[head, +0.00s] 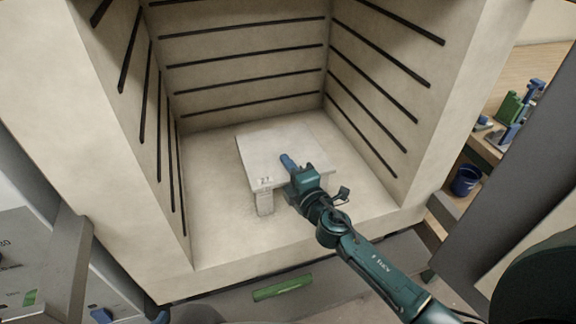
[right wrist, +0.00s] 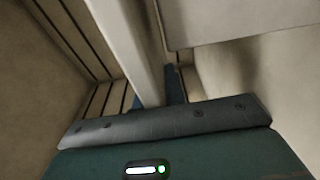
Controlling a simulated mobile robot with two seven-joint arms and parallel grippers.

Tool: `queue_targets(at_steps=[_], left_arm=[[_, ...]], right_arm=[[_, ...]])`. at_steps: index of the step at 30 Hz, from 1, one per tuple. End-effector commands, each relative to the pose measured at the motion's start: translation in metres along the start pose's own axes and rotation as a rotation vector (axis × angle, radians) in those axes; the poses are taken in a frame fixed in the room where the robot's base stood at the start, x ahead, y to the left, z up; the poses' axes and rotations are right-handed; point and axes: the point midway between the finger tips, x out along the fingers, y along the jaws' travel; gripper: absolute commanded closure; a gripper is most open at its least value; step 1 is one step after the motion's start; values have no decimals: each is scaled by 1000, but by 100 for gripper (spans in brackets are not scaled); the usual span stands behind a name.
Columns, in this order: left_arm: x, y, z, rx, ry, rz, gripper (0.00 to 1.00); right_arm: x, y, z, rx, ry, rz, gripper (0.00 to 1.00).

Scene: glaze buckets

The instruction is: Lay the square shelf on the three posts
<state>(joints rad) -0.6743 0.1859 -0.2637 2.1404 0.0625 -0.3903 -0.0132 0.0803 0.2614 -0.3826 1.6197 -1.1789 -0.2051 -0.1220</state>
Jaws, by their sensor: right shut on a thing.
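The square shelf (head: 270,145) is a pale flat slab inside the kiln, roughly level above the floor. One pale post (head: 264,203) shows under its front left corner; I cannot tell whether the two touch. The other posts are hidden by the shelf and my arm. My right gripper (head: 289,166) is shut on the shelf's front edge, with a blue finger over the top. My left gripper is not in view.
Kiln walls with dark grooves (head: 240,65) close in left, right and behind. Bare kiln floor (head: 215,235) shows left of and in front of the shelf.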

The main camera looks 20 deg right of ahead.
Motion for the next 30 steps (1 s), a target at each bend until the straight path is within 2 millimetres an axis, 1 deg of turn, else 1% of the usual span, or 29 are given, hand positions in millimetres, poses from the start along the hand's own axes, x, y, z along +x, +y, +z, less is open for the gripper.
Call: queue_targets(at_steps=[1,10,11,18,26,30], left_arm=[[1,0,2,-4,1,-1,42],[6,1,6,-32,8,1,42],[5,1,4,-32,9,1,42],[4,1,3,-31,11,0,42],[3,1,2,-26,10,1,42],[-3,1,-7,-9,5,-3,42]], right_arm=[[1,2,0,-1,1,9,100],[1,-6,0,-2,1,9,100],[0,-9,0,-1,0,0,86],[0,-9,0,-1,0,0,66],[0,-7,0,-1,0,0,66],[0,5,0,0,0,0,66]])
